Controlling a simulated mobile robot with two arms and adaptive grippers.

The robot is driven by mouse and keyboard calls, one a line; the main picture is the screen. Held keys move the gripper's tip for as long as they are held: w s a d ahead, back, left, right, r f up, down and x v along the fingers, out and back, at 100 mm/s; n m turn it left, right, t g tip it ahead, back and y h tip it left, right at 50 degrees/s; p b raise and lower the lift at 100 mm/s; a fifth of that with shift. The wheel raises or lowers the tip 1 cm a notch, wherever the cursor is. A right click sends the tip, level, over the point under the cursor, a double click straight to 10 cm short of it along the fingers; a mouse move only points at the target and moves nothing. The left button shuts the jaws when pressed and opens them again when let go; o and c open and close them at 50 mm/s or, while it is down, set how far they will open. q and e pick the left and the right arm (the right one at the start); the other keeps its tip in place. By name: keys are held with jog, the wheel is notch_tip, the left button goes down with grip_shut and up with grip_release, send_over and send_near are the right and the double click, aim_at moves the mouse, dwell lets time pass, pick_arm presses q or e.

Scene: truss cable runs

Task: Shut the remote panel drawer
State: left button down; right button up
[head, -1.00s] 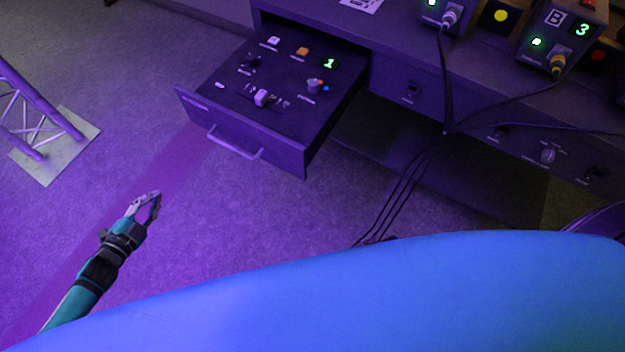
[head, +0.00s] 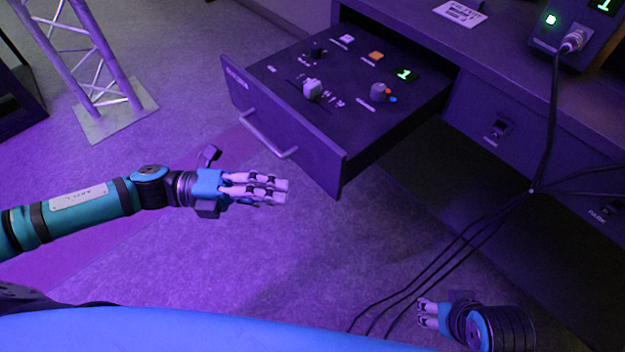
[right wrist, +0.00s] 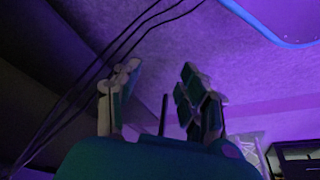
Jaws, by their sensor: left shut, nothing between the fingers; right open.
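The remote panel drawer (head: 283,138) stands pulled out from the desk in the head view, with buttons, knobs, a slider and a lit green "1" on its top panel. Its front carries a bar handle (head: 268,137). My left gripper (head: 284,190) is shut and empty, in front of the drawer and nearer to me than the handle, not touching it. My right gripper (head: 424,312) is at the lower right of the head view, away from the drawer. Its two open fingers (right wrist: 162,100) show in the right wrist view with nothing between them.
The desk (head: 520,95) runs to the right and bears a box with a lit green light (head: 551,19). Black cables (head: 470,232) hang from it to the floor beside my right gripper. A truss stand (head: 100,75) is at the upper left. Floor in front of the drawer is clear.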

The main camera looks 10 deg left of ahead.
pick_arm(q)
jog(key=w+d, duration=0.3)
jog(key=d, duration=0.3)
jog(key=shift+w, duration=0.3)
pick_arm(e)
jog(key=shift+w+a+r+t, duration=0.15)
jog(key=shift+w+t, duration=0.15)
jog(key=shift+w, duration=0.2)
jog(key=shift+w+a+r+t, duration=0.15)
jog(key=shift+w+t, duration=0.15)
jog(key=shift+w, duration=0.25)
jog(key=shift+w+a+t, duration=0.15)
jog(key=shift+w+t, duration=0.15)
jog(key=shift+w, duration=0.2)
